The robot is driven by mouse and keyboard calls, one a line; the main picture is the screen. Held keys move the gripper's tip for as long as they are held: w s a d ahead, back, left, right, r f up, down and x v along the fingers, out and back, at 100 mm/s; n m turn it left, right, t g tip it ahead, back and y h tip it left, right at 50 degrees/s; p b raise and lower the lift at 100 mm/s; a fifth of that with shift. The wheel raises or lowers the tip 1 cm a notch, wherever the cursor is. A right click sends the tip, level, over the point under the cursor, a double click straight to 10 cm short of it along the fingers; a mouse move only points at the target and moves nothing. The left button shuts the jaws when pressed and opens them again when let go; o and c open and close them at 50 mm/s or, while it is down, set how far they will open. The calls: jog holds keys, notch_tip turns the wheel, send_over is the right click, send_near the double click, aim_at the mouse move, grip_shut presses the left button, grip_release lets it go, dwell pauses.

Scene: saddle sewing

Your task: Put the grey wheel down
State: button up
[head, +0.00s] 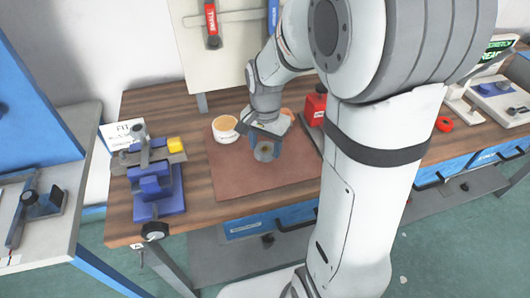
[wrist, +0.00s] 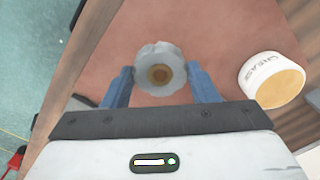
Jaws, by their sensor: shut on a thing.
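The grey wheel (wrist: 160,71) has a scalloped rim and a brown centre. In the wrist view it sits between the two blue fingers of my gripper (wrist: 160,84), which is shut on it. In the head view the wheel (head: 267,152) shows below my gripper (head: 266,147), over the reddish-brown mat (head: 255,183) on the wooden bench. The mat (wrist: 125,55) also lies behind the wheel in the wrist view. I cannot tell whether the wheel touches the mat or hangs just above it.
A white grease tub (wrist: 272,80) stands right of the wheel in the wrist view; in the head view the tub (head: 225,129) is left of my gripper. A blue vise (head: 155,190) stands left of the mat. A red object (head: 315,109) is behind right. The mat's front is clear.

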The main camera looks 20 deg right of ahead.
aim_at(267, 166)
jog(key=shift+d+f, duration=0.2)
jog(key=shift+f, duration=2.3)
jog(key=shift+f, duration=0.15)
jog(key=o, duration=1.1)
jog(key=shift+c, duration=0.2)
